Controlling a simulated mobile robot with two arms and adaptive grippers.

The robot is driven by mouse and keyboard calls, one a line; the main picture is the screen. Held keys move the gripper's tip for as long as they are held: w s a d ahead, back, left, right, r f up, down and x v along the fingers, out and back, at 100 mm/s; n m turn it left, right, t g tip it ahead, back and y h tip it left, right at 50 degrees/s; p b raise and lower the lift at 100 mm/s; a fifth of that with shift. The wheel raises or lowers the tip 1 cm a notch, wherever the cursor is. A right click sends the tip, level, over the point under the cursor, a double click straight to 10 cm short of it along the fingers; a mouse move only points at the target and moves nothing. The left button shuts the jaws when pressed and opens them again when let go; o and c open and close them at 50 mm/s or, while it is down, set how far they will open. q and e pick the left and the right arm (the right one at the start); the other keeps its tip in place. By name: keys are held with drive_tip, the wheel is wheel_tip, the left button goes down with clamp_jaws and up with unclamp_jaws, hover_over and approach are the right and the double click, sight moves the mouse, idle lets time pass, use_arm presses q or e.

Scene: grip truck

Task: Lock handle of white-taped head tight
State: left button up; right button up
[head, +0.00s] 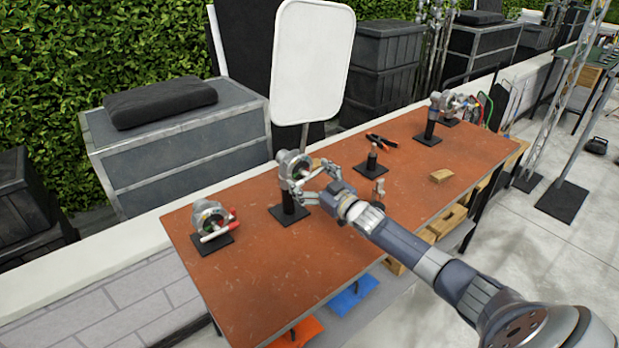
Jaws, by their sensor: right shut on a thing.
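Grip heads stand on black base plates along the orange-brown table. The middle head (288,163) is a grey metal disc on a short black post. My right gripper (304,183) reaches it from the right and is shut at its side, apparently on its handle, which the fingers mostly hide. The left head (207,213) sits low on its plate, with a red and whitish handle (221,229) at its side. Another head (438,103) stands on a post at the table's far right end. White tape is too small to make out for sure on any head. My left gripper is out of view.
The table (260,270) is bare at its front left. A small post on a plate (371,164), red-black pliers (381,140) and a wooden block (441,176) lie right of the middle head. A white panel (312,60) on a stand rises behind the table.

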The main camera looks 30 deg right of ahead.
drive_tip(key=o, duration=0.8)
drive_tip(key=s+d, duration=0.1)
drive_tip(key=s, duration=1.1)
drive_tip(key=shift+f, duration=0.1)
idle(0.3)
